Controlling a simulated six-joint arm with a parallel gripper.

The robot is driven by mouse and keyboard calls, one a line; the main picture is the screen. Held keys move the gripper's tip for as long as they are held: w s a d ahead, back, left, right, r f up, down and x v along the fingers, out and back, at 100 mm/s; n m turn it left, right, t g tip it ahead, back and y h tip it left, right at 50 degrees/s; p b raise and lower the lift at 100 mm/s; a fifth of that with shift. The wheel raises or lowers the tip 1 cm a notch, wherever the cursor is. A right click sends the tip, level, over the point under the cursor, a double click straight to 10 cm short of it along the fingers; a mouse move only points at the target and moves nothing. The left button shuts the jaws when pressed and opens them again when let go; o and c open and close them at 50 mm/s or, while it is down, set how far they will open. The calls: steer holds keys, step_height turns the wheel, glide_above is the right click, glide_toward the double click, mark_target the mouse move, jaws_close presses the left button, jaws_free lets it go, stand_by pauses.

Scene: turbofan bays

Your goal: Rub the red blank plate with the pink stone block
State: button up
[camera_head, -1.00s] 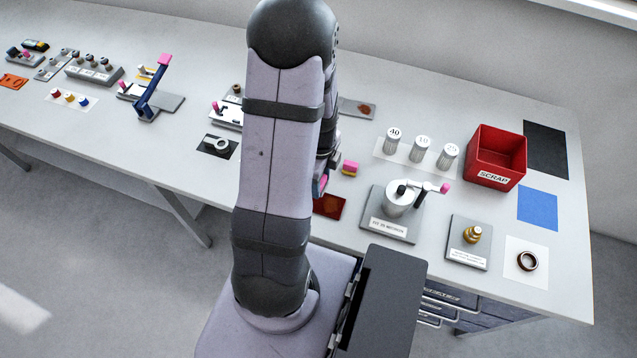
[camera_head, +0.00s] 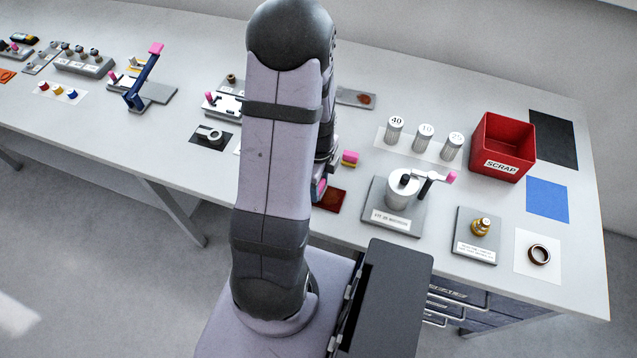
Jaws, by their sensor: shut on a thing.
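The red blank plate (camera_head: 330,199) lies flat near the front edge of the bench, just right of my arm; its left part is hidden by my arm and gripper. My gripper (camera_head: 319,188) is mostly hidden behind my arm, low at the left side of the plate. A pink piece (camera_head: 321,184) shows at its fingers, which fits the pink stone block being held. I cannot tell whether it touches the plate.
A grey fixture with a white cylinder and pink-tipped handle (camera_head: 403,188) stands right of the plate. Behind it are several labelled cylinders (camera_head: 426,136) and a red scrap bin (camera_head: 503,147). A black pad with a grey ring (camera_head: 210,135) lies left of my arm.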

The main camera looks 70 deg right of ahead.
mark_target(342, 201)
steer(key=shift+f, duration=0.9)
steer(key=shift+s+r, duration=0.25)
steer(key=shift+s, duration=0.65)
steer(key=shift+c, duration=0.4)
steer(key=shift+s+f+b, duration=0.15)
steer(key=shift+s+b, duration=0.15)
steer(key=shift+s, duration=2)
steer(key=shift+s+b, duration=0.2)
steer(key=shift+b, duration=0.15)
steer(key=w, duration=0.5)
steer(key=shift+w+d, duration=0.15)
steer(key=shift+w, duration=0.85)
steer(key=shift+o, duration=0.2)
steer(key=shift+s+d, duration=0.1)
steer(key=shift+s, duration=3.35)
steer(key=shift+c, duration=0.2)
steer(key=shift+w+p, duration=0.55)
steer(key=shift+w, duration=2.8)
step_height(342, 201, up, 3)
steer(key=shift+r+p, duration=0.1)
steer(key=shift+p, duration=0.8)
steer(key=shift+r+p, duration=0.6)
steer(key=shift+p, duration=0.05)
step_height(342, 201, up, 4)
steer(key=p, duration=0.3)
steer(key=shift+p, duration=0.35)
